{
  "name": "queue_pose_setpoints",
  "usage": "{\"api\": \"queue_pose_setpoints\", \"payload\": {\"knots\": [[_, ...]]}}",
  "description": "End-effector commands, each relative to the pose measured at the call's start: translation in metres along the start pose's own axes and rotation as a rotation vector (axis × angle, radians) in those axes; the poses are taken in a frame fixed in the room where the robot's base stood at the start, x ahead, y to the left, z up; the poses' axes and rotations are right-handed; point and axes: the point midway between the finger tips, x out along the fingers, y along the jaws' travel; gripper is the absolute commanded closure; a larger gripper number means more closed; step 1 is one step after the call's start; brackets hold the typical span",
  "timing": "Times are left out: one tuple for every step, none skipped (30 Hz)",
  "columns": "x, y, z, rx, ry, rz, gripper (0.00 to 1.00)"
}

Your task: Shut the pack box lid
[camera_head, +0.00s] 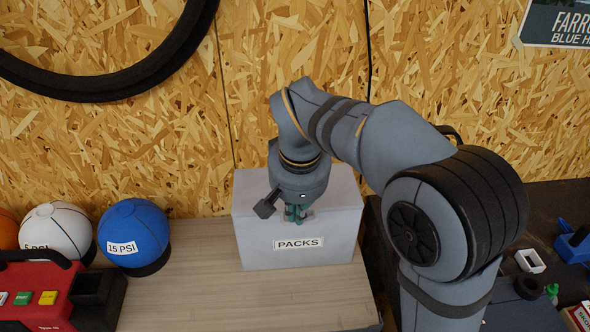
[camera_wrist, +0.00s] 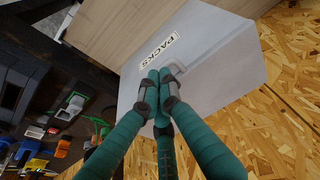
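The pack box (camera_head: 255,240) is a pale grey box with a PACKS label on its front, standing on the wooden bench. It also fills the middle of the wrist view (camera_wrist: 215,45). Its lid (camera_head: 340,190) looks flat across the top, and I see no open gap. My gripper (camera_head: 296,213) points down at the lid's front edge, above the label. In the wrist view its teal fingers (camera_wrist: 158,78) are together beside a small pale tab (camera_wrist: 176,68) on the box edge. They look in contact with the box; nothing shows between them. My wrist hides part of the lid.
A blue ball (camera_head: 134,229) marked 15 PSI, a white ball (camera_head: 55,228) and a red case (camera_head: 40,290) stand to the left. A dark surface with small items, including a white square piece (camera_head: 530,261), lies to the right. The chipboard wall is close behind the box.

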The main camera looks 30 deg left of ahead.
Motion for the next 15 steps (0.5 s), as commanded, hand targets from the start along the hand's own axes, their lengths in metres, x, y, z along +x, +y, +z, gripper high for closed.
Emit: {"api": "queue_pose_setpoints", "payload": {"knots": [[0.000, 0.000, 0.000, 0.000, 0.000, 0.000, 1.00], [0.000, 0.000, 0.000, 0.000, 0.000, 0.000, 1.00], [0.000, 0.000, 0.000, 0.000, 0.000, 0.000, 1.00], [-0.001, 0.000, 0.000, 0.000, 0.000, 0.000, 1.00], [-0.002, 0.000, -0.001, 0.000, 0.000, 0.000, 1.00], [-0.004, 0.000, -0.002, 0.000, 0.000, 0.000, 1.00], [-0.007, 0.000, -0.003, 0.000, 0.000, 0.000, 1.00], [-0.010, 0.000, -0.004, 0.001, 0.000, 0.000, 1.00], [-0.015, 0.001, -0.006, 0.001, 0.000, 0.000, 1.00], [-0.020, 0.001, -0.008, 0.002, 0.000, 0.000, 1.00], [-0.025, 0.001, -0.010, 0.002, 0.000, 0.000, 1.00], [-0.032, 0.002, -0.013, 0.003, 0.000, 0.001, 1.00], [-0.037, 0.002, -0.016, 0.004, 0.000, 0.001, 1.00], [-0.043, 0.002, -0.019, 0.004, 0.000, 0.001, 1.00], [-0.049, 0.003, -0.021, 0.005, 0.000, 0.001, 1.00]]}}
